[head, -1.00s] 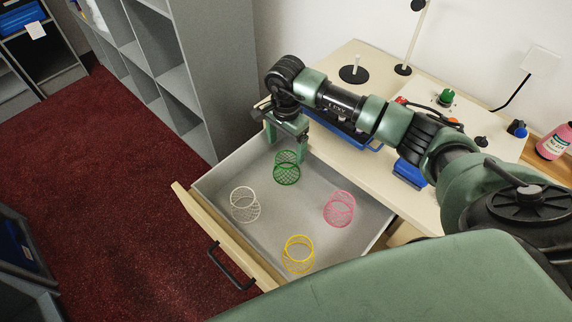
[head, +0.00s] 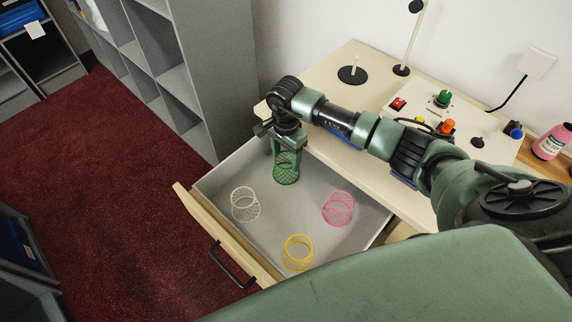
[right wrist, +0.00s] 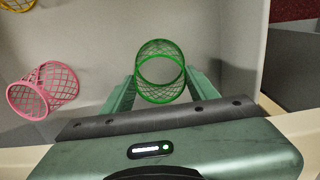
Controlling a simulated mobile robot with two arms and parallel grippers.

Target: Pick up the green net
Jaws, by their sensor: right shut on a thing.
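The green net (head: 286,168) is a mesh cylinder near the back left of the open drawer in the head view. My right gripper (head: 285,153) reaches down over the drawer and is shut on it. In the right wrist view the green net (right wrist: 160,71) sits between the two fingers of the right gripper (right wrist: 159,84), one on each side. I cannot tell whether its base touches the drawer floor. My left gripper is not in view.
The drawer (head: 292,220) also holds a white net (head: 245,204), a pink net (head: 338,208) and a yellow net (head: 298,253), all apart from the gripper. A counter (head: 350,165) lies behind the drawer. A grey shelf unit (head: 200,75) stands to the left.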

